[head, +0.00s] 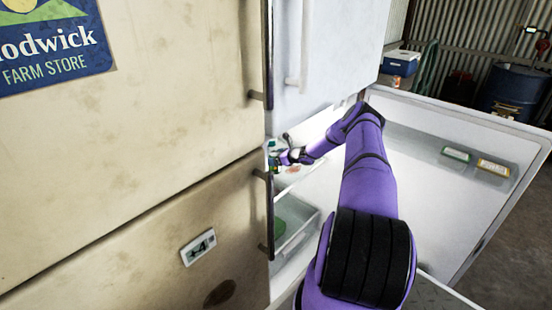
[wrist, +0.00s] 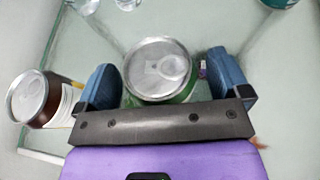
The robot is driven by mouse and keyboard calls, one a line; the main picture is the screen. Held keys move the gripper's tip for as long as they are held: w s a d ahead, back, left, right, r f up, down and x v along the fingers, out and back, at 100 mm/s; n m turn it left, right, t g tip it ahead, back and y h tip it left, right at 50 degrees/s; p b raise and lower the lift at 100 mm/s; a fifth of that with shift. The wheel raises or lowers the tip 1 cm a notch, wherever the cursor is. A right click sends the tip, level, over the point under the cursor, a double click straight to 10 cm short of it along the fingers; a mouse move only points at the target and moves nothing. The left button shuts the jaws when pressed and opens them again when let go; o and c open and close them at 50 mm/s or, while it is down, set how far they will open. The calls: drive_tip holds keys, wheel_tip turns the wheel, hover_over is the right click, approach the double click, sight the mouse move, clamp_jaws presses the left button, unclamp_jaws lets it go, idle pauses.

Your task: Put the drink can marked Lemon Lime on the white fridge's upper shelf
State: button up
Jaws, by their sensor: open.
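My gripper (head: 285,157) reaches inside the white fridge (head: 345,50), whose lower door stands open. In the wrist view my gripper (wrist: 164,68) is open, with one blue finger on each side of a can with a silver lid and green side (wrist: 161,66). The can stands upright on a pale glass shelf (wrist: 215,22). Its label is hidden, so I cannot read whether it says Lemon Lime. I cannot tell whether the fingers touch it. In the head view, something green (head: 272,146) shows beside my gripper, partly hidden.
A brown-and-white can (wrist: 35,98) stands just left of my left finger. Clear glass items (wrist: 85,5) and a teal item (wrist: 279,3) are at the top edge of the wrist view. A clear drawer (head: 292,228) sits below. The open door (head: 440,195) is at the right.

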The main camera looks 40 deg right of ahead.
drive_tip(key=shift+s+r, duration=0.1)
drive_tip(key=shift+r, duration=0.1)
drive_tip(key=v, duration=1.1)
drive_tip(key=shift+s, duration=0.4)
drive_tip(key=shift+d, duration=0.1)
